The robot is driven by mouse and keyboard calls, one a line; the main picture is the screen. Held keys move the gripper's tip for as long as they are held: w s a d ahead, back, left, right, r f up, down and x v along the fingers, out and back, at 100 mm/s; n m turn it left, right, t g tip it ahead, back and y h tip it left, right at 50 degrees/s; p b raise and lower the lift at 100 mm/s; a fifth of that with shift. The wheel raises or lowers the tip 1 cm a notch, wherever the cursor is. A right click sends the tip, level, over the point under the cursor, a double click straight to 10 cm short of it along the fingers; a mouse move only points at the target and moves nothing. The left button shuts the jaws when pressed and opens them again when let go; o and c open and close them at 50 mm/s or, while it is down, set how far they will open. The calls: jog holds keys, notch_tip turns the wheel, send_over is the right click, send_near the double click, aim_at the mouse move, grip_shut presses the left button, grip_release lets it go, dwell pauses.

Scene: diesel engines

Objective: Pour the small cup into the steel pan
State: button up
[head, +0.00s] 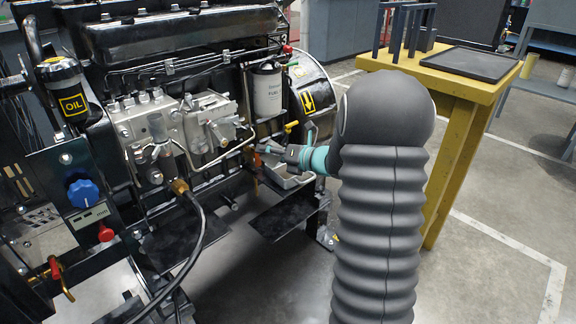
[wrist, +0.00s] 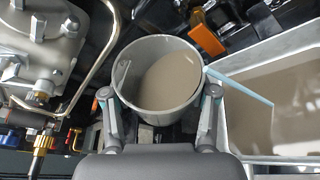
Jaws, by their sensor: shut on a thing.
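The small grey cup (wrist: 127,80) is between the fingers of my gripper (wrist: 158,92) in the wrist view. Its mouth faces the camera, and brownish-grey contents show inside. My gripper is shut on the cup. The steel pan (wrist: 264,52) lies to the right of the cup in the wrist view, partly cut off by the frame; its inside looks brownish. In the head view the pan (head: 290,181) shows just below my gripper (head: 268,151), beside the engine. The cup cannot be made out clearly in the head view, and my arm hides part of this area.
The engine (head: 180,125) stands close on the left, with pipes and a white filter (head: 267,90). An orange part (wrist: 207,40) is above the cup in the wrist view.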

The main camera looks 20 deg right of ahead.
jog(key=shift+f+m+y, duration=0.35)
jog(key=shift+m+y, duration=0.05)
jog(key=shift+m, duration=0.4)
dwell(0.7)
jog(key=shift+d+r+m+t+y, duration=0.1)
jog(key=shift+r+m+t+y, duration=0.25)
jog(key=shift+m, duration=0.35)
dwell(0.7)
jog(key=shift+w+d+f+m+b, duration=0.15)
jog(key=shift+f+m+b, duration=0.3)
jog(key=shift+m, duration=0.25)
dwell(0.7)
jog(key=shift+w+d+r+m+t+y+p, duration=0.1)
jog(key=shift+d+r+m+t+y+p, duration=0.25)
jog(key=shift+p, duration=0.4)
jog(key=shift+d+r+m+t+p, duration=0.1)
jog(key=shift+d+m+p, duration=0.3)
jog(key=shift+p, duration=0.35)
jog(key=shift+d+r+m+t+p, duration=0.25)
jog(key=shift+m+p, duration=0.7)
jog(key=shift+p, duration=0.6)
